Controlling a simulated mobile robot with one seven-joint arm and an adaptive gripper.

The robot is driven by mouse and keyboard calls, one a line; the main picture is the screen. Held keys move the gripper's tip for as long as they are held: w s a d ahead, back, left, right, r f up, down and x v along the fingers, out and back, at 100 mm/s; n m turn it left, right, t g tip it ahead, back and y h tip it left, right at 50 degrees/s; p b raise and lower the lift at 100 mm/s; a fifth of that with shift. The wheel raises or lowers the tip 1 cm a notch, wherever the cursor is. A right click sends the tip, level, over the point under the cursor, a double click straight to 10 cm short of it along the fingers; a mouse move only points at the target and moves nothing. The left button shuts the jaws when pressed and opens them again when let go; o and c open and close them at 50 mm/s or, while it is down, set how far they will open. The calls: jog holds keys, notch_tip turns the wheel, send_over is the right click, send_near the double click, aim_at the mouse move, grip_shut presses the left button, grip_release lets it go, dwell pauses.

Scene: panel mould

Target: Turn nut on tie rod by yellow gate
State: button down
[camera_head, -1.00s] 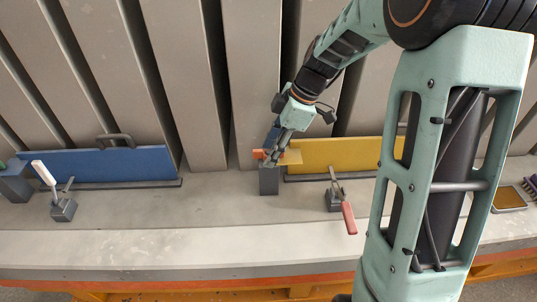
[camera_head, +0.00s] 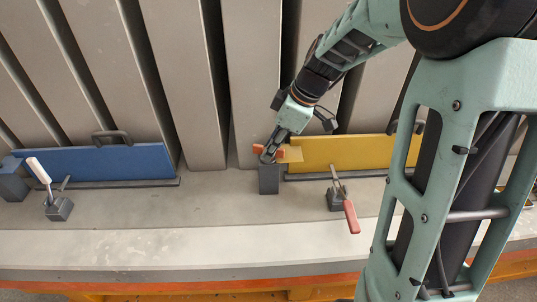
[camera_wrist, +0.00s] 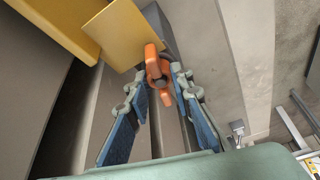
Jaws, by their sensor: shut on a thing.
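The orange winged nut (camera_wrist: 152,55) sits between the fingertips of my gripper (camera_wrist: 160,80) in the wrist view. My gripper is shut on it. A thin yellow plate (camera_wrist: 112,35) lies beside the nut. The tie rod is mostly hidden by the nut and fingers.
A clamp with a red handle (camera_head: 350,216) stands before the yellow gate. A blue gate (camera_head: 95,163) and a white-handled clamp (camera_head: 40,171) are at left. Tall grey ribs (camera_head: 185,80) rise behind.

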jog(key=shift+m+t+b, duration=0.4)
jog(key=shift+m+b, duration=0.2)
jog(key=shift+m, duration=0.5)
jog(key=shift+m+h, duration=0.3)
jog(key=shift+m, duration=0.3)
jog(key=shift+s+a+r+m+t+h, duration=0.1)
jog(key=shift+m+t+h, duration=0.3)
jog(key=shift+m, duration=0.7)
jog(key=shift+m+t+p, duration=0.3)
jog(key=shift+m, duration=0.4)
